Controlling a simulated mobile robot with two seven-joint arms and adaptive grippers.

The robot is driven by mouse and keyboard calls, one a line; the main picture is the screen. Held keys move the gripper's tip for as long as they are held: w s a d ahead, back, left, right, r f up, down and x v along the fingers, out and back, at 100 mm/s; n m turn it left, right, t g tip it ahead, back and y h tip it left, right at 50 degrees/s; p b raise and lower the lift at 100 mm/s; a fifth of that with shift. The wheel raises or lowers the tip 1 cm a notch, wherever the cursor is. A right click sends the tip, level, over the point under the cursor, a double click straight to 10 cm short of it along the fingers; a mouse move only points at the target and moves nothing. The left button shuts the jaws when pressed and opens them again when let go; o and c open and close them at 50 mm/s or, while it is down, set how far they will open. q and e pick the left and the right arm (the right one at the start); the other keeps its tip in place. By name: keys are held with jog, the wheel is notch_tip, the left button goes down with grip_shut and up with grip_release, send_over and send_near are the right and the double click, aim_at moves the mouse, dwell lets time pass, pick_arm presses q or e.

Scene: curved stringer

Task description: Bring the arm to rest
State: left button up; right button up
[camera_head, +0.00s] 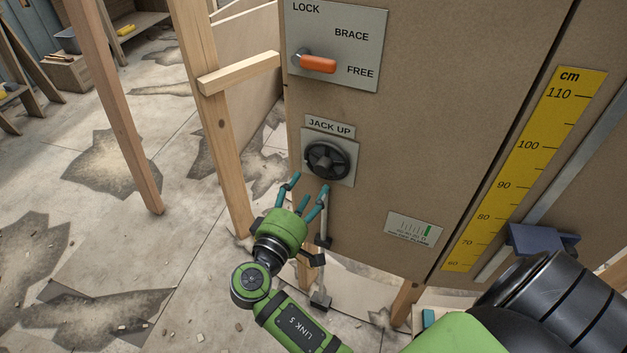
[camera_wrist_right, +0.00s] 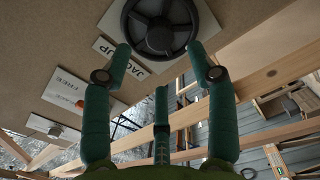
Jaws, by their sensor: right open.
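My right gripper (camera_head: 308,186), with a green body and teal fingers, is just below the black JACK UP handwheel (camera_head: 327,161) on the brown panel. Its fingers are spread and hold nothing. In the right wrist view, the fingers (camera_wrist_right: 160,62) point up toward the wheel (camera_wrist_right: 162,22), with two tips near its lower rim. I cannot tell whether a tip touches it. The right arm comes up from the bottom of the head view. My left gripper is not in view.
An orange-handled lever (camera_head: 318,63) above the wheel points toward FREE. A yellow cm scale (camera_head: 522,165) with a dark blue bracket (camera_head: 542,240) is at right. Wooden posts (camera_head: 218,125) stand close left of the gripper. Cracked floor lies open farther left.

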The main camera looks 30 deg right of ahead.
jog(key=shift+s+a, duration=0.15)
jog(key=shift+a, duration=0.05)
dwell(0.4)
